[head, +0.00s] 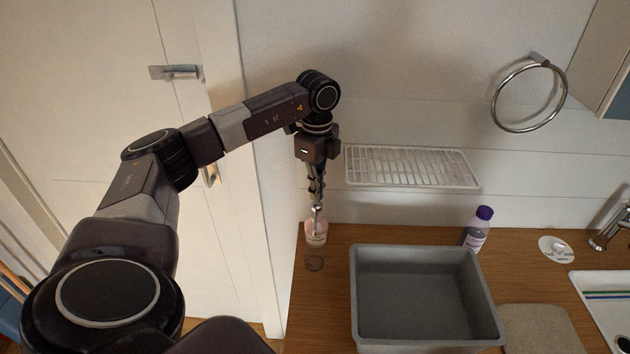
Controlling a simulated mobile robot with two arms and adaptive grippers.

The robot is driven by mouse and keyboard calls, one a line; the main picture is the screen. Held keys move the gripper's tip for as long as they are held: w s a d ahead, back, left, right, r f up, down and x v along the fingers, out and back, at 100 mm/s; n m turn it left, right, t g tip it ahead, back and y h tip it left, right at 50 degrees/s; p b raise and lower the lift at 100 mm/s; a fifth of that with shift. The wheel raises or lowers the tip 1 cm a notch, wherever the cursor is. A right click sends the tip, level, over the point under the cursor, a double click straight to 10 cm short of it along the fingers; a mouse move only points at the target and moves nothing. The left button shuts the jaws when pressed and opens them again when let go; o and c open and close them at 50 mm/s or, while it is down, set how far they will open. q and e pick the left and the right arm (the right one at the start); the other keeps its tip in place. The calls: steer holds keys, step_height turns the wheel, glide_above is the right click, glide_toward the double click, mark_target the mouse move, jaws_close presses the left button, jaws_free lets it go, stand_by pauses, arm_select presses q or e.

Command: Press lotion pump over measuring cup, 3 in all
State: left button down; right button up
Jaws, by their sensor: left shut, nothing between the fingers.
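The lotion pump bottle (316,240) stands on the wooden counter near its left end, with a pale pinkish body. A small clear measuring cup (315,262) is right in front of it. The two overlap in this view. My left gripper (317,205) comes down from above, pointing straight down, with its fingers shut and nothing between them. Its tips are at the top of the pump bottle. I cannot tell whether they touch the pump head, which is mostly hidden by the fingers. My right gripper is not in view.
A grey basin (490,310) takes up the counter to the right of the cup. A purple-capped bottle (476,230) stands behind its right corner. A white wire rack (410,166) is on the wall above. A tan mat (540,328) and a sink (610,290) lie farther right.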

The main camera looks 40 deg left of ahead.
mark_target(317, 204)
arm_select(q)
steer(key=shift+f, duration=0.15)
steer(key=shift+s+f+b, duration=0.1)
steer(key=shift+f+b, duration=0.8)
steer(key=shift+f, duration=0.6)
steer(key=shift+d, duration=0.1)
steer(key=shift+r, duration=0.1)
steer(key=shift+r+p, duration=1)
steer(key=shift+p, duration=0.05)
steer(key=shift+r+p, duration=0.45)
steer(key=shift+r, duration=0.15)
step_height(317, 204, up, 6)
steer(key=p, duration=0.5)
